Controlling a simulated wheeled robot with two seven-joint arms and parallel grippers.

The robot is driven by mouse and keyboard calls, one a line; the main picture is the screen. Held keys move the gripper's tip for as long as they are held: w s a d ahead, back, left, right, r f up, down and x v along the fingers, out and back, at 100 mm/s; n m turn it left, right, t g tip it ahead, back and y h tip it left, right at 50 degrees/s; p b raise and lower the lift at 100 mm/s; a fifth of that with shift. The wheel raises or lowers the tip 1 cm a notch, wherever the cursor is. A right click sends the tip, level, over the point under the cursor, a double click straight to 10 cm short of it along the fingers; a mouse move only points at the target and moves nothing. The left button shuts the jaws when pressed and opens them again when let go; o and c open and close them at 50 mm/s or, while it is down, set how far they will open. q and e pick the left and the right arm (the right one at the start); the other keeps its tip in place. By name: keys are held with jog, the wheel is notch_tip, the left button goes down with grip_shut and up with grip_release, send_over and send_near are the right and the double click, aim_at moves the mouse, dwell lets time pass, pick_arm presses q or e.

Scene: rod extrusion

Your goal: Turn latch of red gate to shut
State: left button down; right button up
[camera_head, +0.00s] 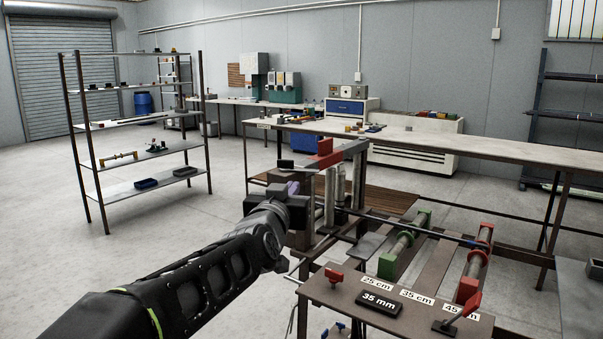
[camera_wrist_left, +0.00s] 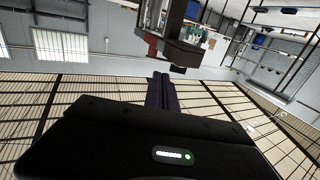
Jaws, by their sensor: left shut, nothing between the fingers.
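The red gate part (camera_head: 324,150) sits on the top of a grey and brown frame (camera_head: 352,150) with upright metal cylinders (camera_head: 330,195). A small dark piece (camera_head: 285,164) sticks out to its left; I cannot tell if it is the latch. My left gripper (camera_head: 292,187) is below and left of the red part, apart from it as far as I can see. Its fingers (camera_wrist_left: 160,88) are together and empty in the left wrist view. A red patch (camera_wrist_left: 151,46) and a brown beam (camera_wrist_left: 178,45) show beyond them. My right gripper is not in view.
A panel (camera_head: 385,325) with length labels, a black "35 mm" plate (camera_head: 379,302) and red levers (camera_head: 472,304) is at the front. Green and red blocks (camera_head: 387,266) hold rods behind it. A long bench (camera_head: 470,148) runs behind; shelving (camera_head: 130,123) stands left.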

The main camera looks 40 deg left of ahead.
aim_at(304, 171)
pick_arm(q)
jog(key=p+x, duration=0.3)
jog(key=x, duration=0.7)
jog(key=shift+w+a+p, duration=0.1)
jog(key=shift+w+p, duration=0.05)
jog(key=shift+p, duration=0.25)
